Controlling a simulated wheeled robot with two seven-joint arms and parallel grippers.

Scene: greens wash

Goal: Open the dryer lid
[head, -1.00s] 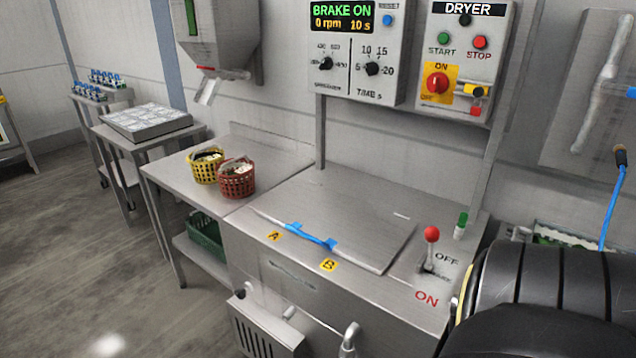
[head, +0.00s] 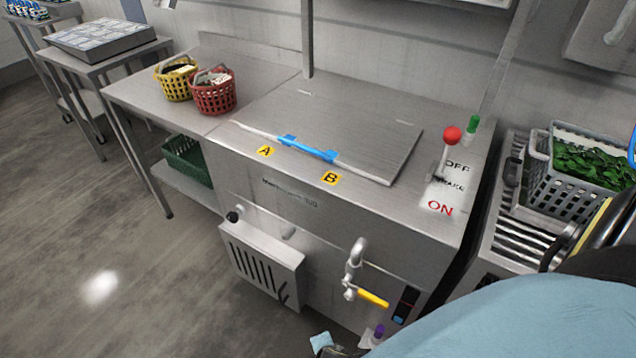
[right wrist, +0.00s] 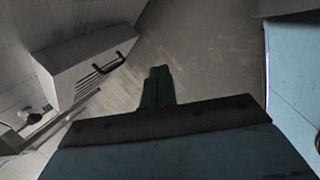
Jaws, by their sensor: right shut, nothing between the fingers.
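The dryer lid (head: 352,117) is a flat steel plate lying closed on top of the steel cabinet. A bar with a blue grip (head: 307,149) runs along its front edge, near yellow labels A (head: 265,151) and B (head: 331,178). No gripper touches the lid or bar in the head view. My right gripper (right wrist: 157,88) shows in the right wrist view as dark green fingers, shut and empty, pointing over grey floor; a slotted box (right wrist: 85,65) is to its left. My left gripper is in neither current view.
A red-knobbed lever (head: 452,136) stands right of the lid by OFF and ON markings. Yellow (head: 177,80) and red (head: 213,92) baskets stand on the left table. A grey crate of greens (head: 585,165) is at right. A tap with a yellow handle (head: 373,298) projects from the cabinet front.

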